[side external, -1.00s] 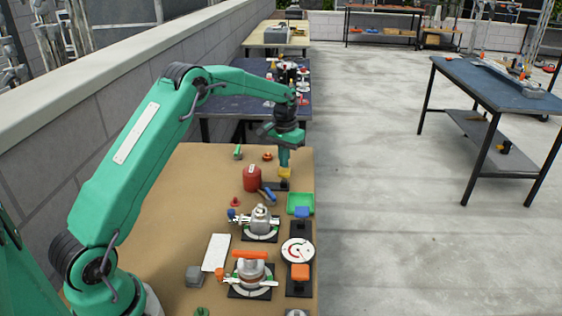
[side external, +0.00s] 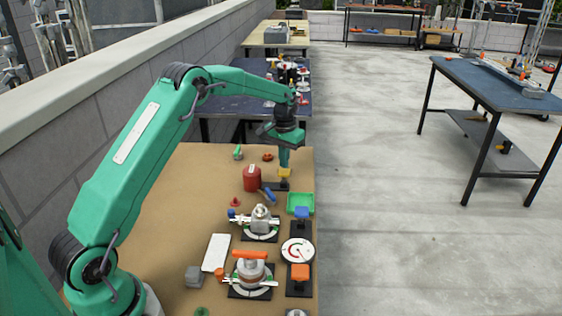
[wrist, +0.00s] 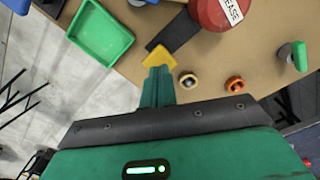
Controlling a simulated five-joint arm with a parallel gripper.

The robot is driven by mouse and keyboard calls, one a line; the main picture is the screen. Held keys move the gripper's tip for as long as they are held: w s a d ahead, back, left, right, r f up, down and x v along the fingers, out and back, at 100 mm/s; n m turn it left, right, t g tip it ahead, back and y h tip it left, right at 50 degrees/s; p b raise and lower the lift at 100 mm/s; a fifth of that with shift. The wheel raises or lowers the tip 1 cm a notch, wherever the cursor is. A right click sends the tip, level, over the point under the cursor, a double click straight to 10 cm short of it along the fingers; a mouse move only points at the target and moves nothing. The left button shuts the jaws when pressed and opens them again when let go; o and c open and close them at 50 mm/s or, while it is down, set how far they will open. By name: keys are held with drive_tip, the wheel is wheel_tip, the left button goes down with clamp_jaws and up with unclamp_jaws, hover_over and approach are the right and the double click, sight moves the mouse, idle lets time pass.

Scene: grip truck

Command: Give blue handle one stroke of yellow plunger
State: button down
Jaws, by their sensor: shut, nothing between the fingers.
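My gripper (side external: 284,163) points straight down with its fingers closed together and empty. Its tips are right at the top of the yellow plunger (side external: 284,174), a small yellow block on a dark base. In the wrist view the fingertips (wrist: 158,72) overlap the edge of the yellow plunger (wrist: 160,57). Whether they press on it I cannot tell. A blue handle-like bar (side external: 268,195) leans beside the red can. Other blue parts are a block (side external: 301,212) on a dark stand and a knob (side external: 231,213) on a clamp. Which one is the task's blue handle is unclear.
The red can (side external: 251,178) stands just left of the plunger. A green tray (side external: 312,203) lies in front of it, near the table's right edge. A clamp with an orange handle (side external: 250,254) and a dial (side external: 298,251) stand nearer.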

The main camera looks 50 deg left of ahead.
sight(284, 171)
drive_tip(key=shift+f, duration=0.25)
drive_tip(key=shift+f, duration=1.8)
drive_tip(key=shift+r, duration=2.05)
drive_tip(key=shift+r, duration=0.1)
drive_tip(key=shift+r, duration=2.45)
